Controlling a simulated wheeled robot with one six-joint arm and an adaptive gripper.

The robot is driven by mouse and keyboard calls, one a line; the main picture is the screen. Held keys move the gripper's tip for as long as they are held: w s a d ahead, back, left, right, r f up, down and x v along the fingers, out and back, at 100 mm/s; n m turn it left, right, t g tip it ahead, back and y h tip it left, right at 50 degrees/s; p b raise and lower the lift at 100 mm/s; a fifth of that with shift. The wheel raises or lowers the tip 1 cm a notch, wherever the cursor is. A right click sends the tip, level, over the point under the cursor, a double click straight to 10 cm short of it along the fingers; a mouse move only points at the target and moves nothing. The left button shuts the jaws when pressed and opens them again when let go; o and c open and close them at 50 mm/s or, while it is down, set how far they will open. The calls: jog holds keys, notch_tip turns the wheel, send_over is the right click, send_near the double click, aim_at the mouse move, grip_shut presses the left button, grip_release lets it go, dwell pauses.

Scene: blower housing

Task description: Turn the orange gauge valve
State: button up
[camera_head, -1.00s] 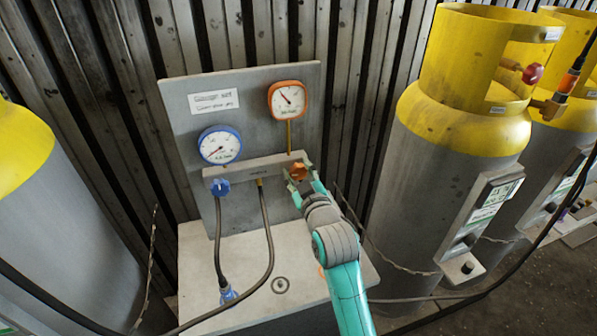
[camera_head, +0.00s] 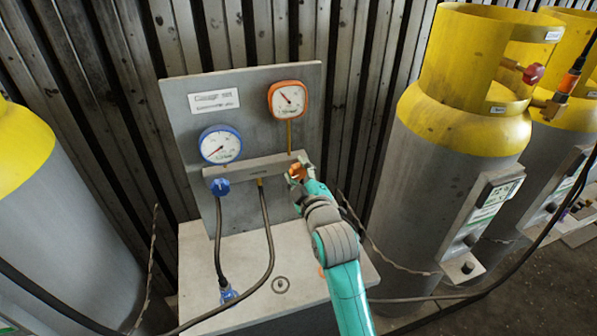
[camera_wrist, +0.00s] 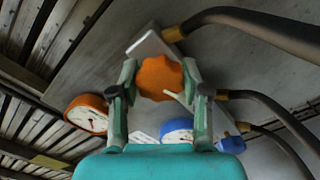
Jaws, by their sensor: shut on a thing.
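The orange gauge valve (camera_head: 297,174) is a lobed knob at the right end of the grey manifold bar (camera_head: 250,169). In the wrist view the orange valve (camera_wrist: 160,78) sits between both fingers of my gripper (camera_wrist: 161,92). My gripper (camera_head: 299,176) is shut on it, and the fingers hide part of it in the head view. The orange-rimmed gauge (camera_head: 288,100) is above the valve on the upright panel, and it also shows in the wrist view (camera_wrist: 88,114).
The blue-rimmed gauge (camera_head: 220,145) and blue valve knob (camera_head: 220,187) are to the left. Dark hoses (camera_head: 268,235) hang from the bar. A yellow-topped gas cylinder (camera_head: 450,150) stands close on the right. A pale bench top (camera_head: 250,268) lies below.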

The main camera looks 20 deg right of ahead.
jog(key=o, duration=1.1)
jog(key=shift+o, duration=0.2)
jog(key=shift+s, duration=0.1)
jog(key=s, duration=1.2)
jog(key=shift+w, duration=0.1)
jog(key=shift+f, duration=0.1)
